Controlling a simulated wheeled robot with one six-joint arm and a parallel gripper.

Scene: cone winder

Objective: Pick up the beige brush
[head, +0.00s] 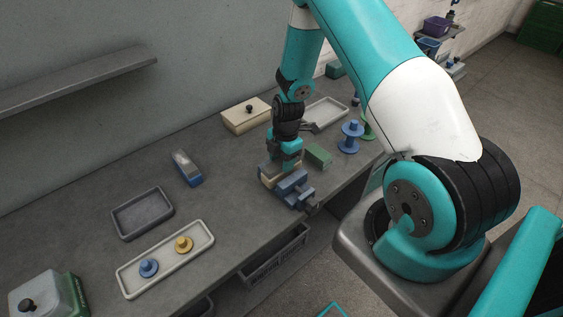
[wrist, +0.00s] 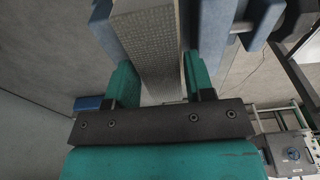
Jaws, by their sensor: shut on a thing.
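The beige brush (head: 267,181) is at the blue vise (head: 292,189) near the front edge of the bench, mostly hidden by my gripper (head: 277,170) in the head view. In the wrist view the brush (wrist: 150,50) is a long pale block with a fine textured face. My gripper (wrist: 160,88) has its two green fingers on either side of the brush, shut on it. Blue vise parts (wrist: 213,28) show on both sides of the brush, beyond the fingers. I cannot tell whether they touch it.
A green block (head: 319,156) lies right of the vise, with a blue spool (head: 350,138) farther right. A cream box (head: 246,116) and a pale tray (head: 326,114) stand behind. A blue-grey object (head: 187,169) and a dark tray (head: 142,214) are left. Bench between is clear.

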